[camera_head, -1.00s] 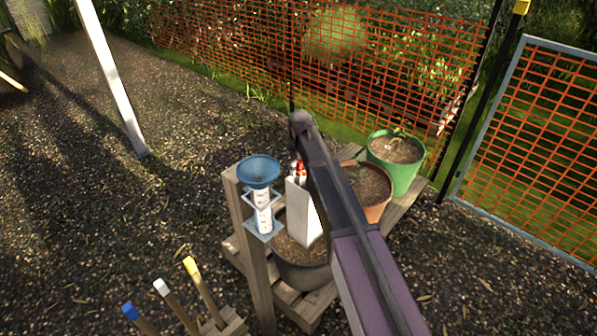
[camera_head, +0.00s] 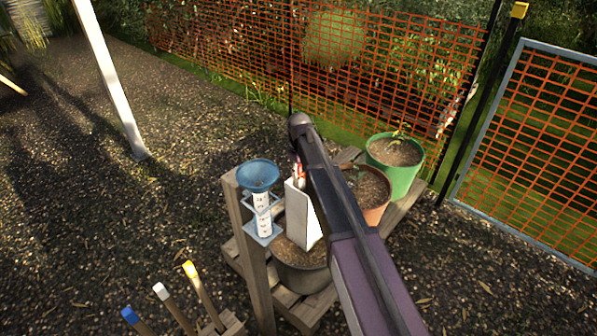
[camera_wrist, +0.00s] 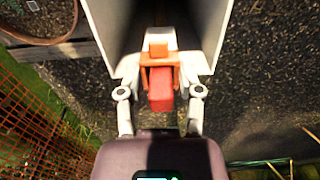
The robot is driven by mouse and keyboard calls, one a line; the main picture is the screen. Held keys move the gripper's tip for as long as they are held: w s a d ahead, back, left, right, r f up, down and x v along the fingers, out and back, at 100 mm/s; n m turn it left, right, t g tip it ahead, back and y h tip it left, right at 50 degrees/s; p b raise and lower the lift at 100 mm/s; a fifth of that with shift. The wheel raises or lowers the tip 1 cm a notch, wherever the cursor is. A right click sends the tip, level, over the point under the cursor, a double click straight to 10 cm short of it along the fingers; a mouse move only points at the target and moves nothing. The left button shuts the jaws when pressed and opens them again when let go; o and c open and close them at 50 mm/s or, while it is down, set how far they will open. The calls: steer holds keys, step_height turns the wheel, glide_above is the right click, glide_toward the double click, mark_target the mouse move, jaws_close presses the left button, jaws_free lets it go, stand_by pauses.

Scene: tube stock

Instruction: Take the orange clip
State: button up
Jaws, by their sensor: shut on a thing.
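The orange clip (camera_wrist: 158,50) is in the middle of the wrist view, with a red block (camera_wrist: 160,90) just below it in the picture. My gripper (camera_wrist: 160,72) is shut on the clip, with a pale jointed finger on either side. In the head view my arm hides most of the gripper. Only a small red and white part (camera_head: 298,170) shows above a white slab (camera_head: 299,212) that stands over a grey pot (camera_head: 300,280). The clip is not clear in that view.
A rain gauge with a blue funnel (camera_head: 258,175) is on a wooden post (camera_head: 250,250) just left of the slab. A terracotta pot (camera_head: 372,215) and a green pot (camera_head: 395,155) stand behind my arm. Orange mesh fencing (camera_head: 400,70) lies beyond.

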steer(key=shift+r+p, duration=4.75)
steer(key=shift+r, duration=0.15)
steer(key=shift+r, duration=0.15)
